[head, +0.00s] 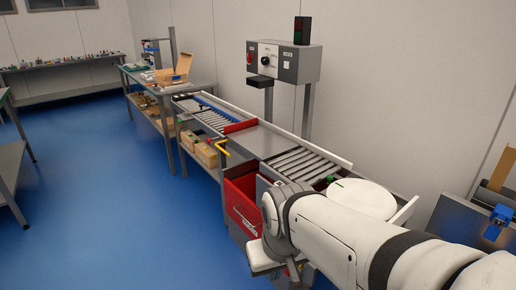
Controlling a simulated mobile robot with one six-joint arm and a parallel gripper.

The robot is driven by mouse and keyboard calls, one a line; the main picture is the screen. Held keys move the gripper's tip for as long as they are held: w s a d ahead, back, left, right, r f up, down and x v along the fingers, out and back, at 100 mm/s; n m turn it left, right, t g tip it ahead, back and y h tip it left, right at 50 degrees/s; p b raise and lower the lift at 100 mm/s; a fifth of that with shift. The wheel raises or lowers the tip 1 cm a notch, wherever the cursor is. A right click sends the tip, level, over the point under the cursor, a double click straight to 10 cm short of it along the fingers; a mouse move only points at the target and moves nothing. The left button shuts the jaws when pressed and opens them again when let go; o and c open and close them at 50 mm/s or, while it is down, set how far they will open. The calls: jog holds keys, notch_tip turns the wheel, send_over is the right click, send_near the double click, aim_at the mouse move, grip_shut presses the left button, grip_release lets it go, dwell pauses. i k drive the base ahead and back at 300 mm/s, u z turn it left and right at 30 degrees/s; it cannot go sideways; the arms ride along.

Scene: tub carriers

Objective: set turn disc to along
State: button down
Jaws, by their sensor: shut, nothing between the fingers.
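The turn disc (364,201) is a pale round plate at the near end of the roller line, partly hidden by my arm. A short green mark (339,183) shows at its far left edge, and a small green thing (330,179) is close beside it. How the disc is turned relative to the line is hard to tell. My gripper (291,270) hangs below my wrist, left of and nearer than the disc, apart from it. It is shut and empty; my wrist and forearm hide much of it.
The roller conveyor (303,163) runs away to the back left. A red panel or tub (243,200) stands at its near left side, with a yellow bent bar (220,147) beyond. A grey control box (284,61) stands behind. Blue floor at left is clear.

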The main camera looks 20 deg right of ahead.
aim_at(369, 198)
jog(key=z, duration=0.1)
jog(key=i, duration=1.2)
jog(key=z, duration=0.65)
jog(key=i, duration=0.35)
jog(key=z, duration=0.45)
